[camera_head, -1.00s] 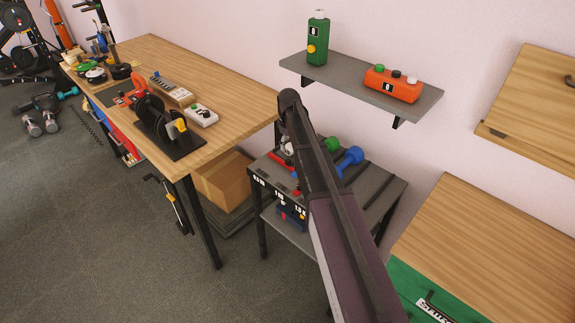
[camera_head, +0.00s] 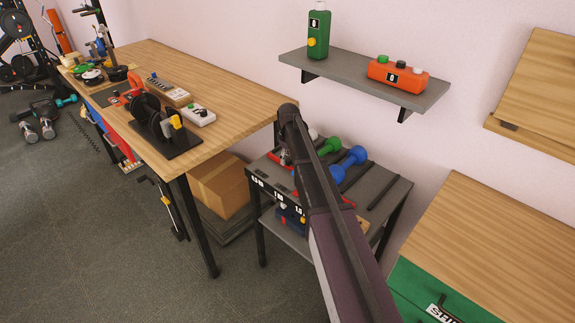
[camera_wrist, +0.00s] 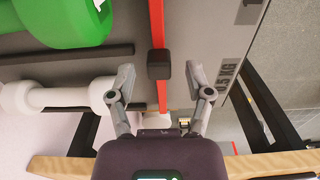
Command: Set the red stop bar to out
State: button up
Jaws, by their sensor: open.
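The red stop bar (camera_wrist: 157,22) runs along the edge of the dumbbell rack (camera_wrist: 75,62) in the wrist view, with a black knob (camera_wrist: 159,63) on it. My gripper (camera_wrist: 159,78) is open, with one finger on each side of the bar's line. The knob lies between and just beyond the fingertips, with a visible gap to each. I cannot tell the height gap or which position the bar is in. In the head view my arm covers most of the bar, and my gripper cannot be made out clearly.
A green dumbbell (camera_head: 328,145) and a blue one (camera_head: 349,163) lie on the rack. A white dumbbell (camera_wrist: 60,97) is close to the left finger. A wooden workbench (camera_head: 210,75) is at left, a wall shelf (camera_head: 345,77) above, and a green-fronted wooden cabinet (camera_head: 490,235) at right.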

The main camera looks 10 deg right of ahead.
jog(key=shift+f+b, duration=0.45)
jog(key=shift+f, duration=0.2)
jog(key=shift+c, duration=0.2)
